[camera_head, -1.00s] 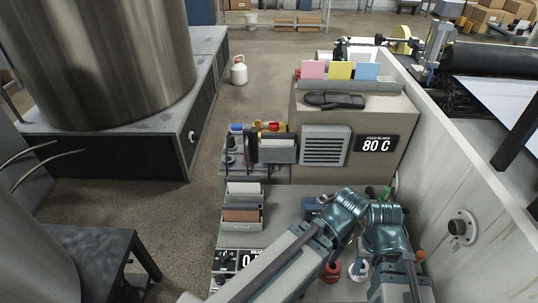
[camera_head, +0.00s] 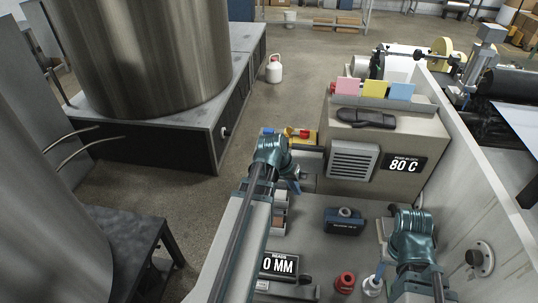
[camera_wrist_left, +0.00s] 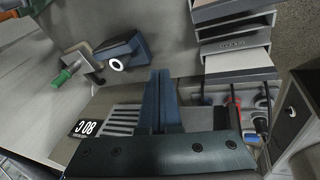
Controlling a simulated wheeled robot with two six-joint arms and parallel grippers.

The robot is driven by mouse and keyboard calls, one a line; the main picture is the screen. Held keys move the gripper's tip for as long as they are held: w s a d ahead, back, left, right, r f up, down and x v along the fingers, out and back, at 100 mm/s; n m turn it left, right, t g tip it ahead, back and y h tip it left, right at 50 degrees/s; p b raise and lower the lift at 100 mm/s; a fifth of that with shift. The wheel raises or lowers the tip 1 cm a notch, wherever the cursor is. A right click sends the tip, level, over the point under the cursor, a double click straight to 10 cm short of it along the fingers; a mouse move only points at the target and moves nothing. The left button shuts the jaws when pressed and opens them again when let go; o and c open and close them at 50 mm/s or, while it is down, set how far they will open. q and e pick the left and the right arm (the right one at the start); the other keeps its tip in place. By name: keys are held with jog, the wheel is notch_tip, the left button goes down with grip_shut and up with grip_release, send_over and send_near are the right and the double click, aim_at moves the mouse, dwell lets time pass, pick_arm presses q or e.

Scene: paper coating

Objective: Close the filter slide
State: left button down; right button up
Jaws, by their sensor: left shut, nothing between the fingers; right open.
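I cannot tell for sure which part is the filter slide. A dark blue unit with a white label and a round top knob (camera_head: 345,220) stands on the grey deck; it also shows in the left wrist view (camera_wrist_left: 122,50). My left gripper (camera_head: 293,186) is shut and empty, above the deck left of this unit and apart from it. Its closed blue fingers show in the left wrist view (camera_wrist_left: 160,100). My right gripper (camera_head: 392,240) is open at the right of the deck, its fingertips mostly hidden by its wrist.
A beige housing (camera_head: 418,125) with a louvred vent (camera_head: 352,160) and an 80 C sign (camera_head: 404,164) stands behind. Stacked grey trays (camera_wrist_left: 236,40) lie near my left arm. A red knob (camera_head: 345,282) stands in front. A pale wall (camera_head: 475,190) bounds the right side.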

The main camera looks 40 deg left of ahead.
pick_arm(q)
jog(key=s+a+r+n+t+p, duration=0.15)
jog(key=a+r, duration=0.25)
jog(key=a, duration=0.6)
jog(key=a+r+n+t+p, duration=0.2)
jog(key=a+r+n+t, duration=0.1)
jog(key=a, duration=0.7)
jog(key=d+r+b+x, duration=0.1)
jog(key=d+b+x, duration=0.1)
jog(key=b+x, duration=0.6)
jog(key=shift+w+d+f+y, duration=0.4)
jog(key=shift+w+d+f, duration=0.25)
jog(key=shift+w+f, duration=0.8)
jog(key=shift+r+m+g, duration=0.1)
jog(key=shift+m+g, duration=0.15)
jog(key=w+d, duration=0.3)
jog(key=d, duration=0.5)
jog(key=w+d, duration=0.4)
jog(key=d, duration=0.3)
jog(key=shift+w+d, duration=0.3)
jog(key=shift+d, duration=0.15)
